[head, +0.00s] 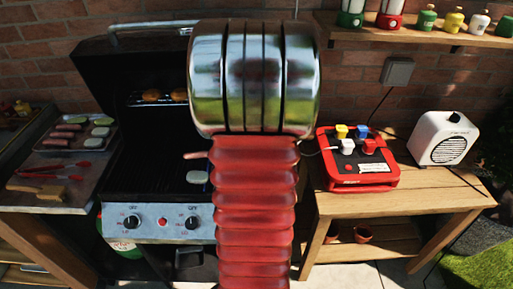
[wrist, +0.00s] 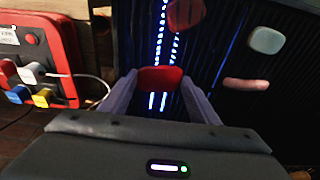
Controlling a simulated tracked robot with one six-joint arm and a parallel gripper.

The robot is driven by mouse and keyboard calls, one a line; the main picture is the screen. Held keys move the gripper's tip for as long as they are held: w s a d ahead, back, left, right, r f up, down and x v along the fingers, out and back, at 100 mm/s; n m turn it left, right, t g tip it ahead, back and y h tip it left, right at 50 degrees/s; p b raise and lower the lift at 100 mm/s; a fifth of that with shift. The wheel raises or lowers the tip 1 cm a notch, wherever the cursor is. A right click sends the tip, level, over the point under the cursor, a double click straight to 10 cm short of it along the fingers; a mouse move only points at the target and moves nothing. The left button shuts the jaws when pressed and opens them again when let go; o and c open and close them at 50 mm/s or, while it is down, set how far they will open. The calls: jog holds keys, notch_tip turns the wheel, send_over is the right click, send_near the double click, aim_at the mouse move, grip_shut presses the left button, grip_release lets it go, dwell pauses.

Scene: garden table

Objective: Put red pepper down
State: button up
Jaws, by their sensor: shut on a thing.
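My gripper (wrist: 160,92) shows in the wrist view, its two pale fingers shut on the red pepper (wrist: 160,78), a rounded red piece. It is over the dark grate of the grill (wrist: 225,120), where blue light shows between the bars. I cannot tell whether the pepper touches the grate. A second, darker red piece (wrist: 187,14) lies farther up, at the top edge. In the head view my own arm hides the gripper and the pepper; the grill (head: 150,205) stands open behind it.
A pale rounded piece (wrist: 265,40) and a sausage (wrist: 246,84) lie on the grate, right of the gripper. A red box with coloured plugs (head: 345,180) and a white speaker-like box (head: 443,138) stand on the right table. A tray of food (head: 50,195) is at left.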

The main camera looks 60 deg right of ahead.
jog(key=shift+w+d, duration=0.3)
jog(key=shift+d, duration=0.3)
jog(key=shift+w+d, duration=0.3)
jog(key=shift+d, duration=0.25)
jog(key=shift+f, duration=1.05)
jog(key=shift+d+f, duration=0.15)
jog(key=shift+f, duration=2.3)
jog(key=shift+f, duration=0.1)
jog(key=o, duration=1)
